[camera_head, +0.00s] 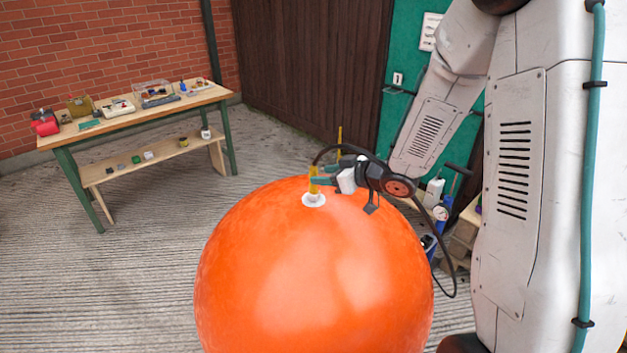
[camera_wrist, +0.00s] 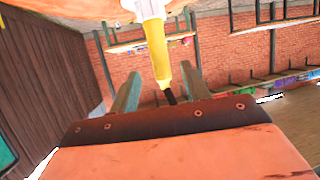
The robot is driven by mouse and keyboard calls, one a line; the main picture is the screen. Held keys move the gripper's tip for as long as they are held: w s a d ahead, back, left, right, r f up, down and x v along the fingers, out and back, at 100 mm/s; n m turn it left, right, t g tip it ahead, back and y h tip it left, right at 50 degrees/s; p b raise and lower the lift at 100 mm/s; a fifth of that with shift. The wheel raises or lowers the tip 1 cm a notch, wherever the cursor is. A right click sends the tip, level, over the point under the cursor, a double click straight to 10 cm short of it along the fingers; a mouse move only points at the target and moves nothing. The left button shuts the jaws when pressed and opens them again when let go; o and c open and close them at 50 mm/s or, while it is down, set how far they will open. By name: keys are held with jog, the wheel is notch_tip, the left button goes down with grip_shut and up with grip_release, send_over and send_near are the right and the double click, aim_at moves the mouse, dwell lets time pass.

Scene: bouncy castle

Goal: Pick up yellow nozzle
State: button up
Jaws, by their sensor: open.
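The yellow nozzle (camera_head: 313,186) stands upright in a white round base (camera_head: 314,200) on top of a large orange ball (camera_head: 310,280). In the wrist view the yellow nozzle (camera_wrist: 158,50) comes down from its white base at the top edge and ends in a dark tip. My gripper (camera_head: 316,175) reaches the nozzle from the right, just above the ball. In the wrist view my gripper (camera_wrist: 160,70) is open, with its two green fingers on either side of the nozzle and a gap showing at both sides.
A wooden workbench (camera_head: 130,115) with several small items stands at the back left by the brick wall (camera_head: 110,45). Bottles and boxes (camera_head: 440,205) stand on the right behind my arm. The concrete floor (camera_head: 130,260) left of the ball is clear.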

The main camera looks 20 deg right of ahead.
jog(key=x, duration=0.6)
jog(key=shift+w+a+r, duration=0.1)
jog(key=shift+w+a, duration=0.05)
jog(key=shift+a, duration=0.05)
grip_shut()
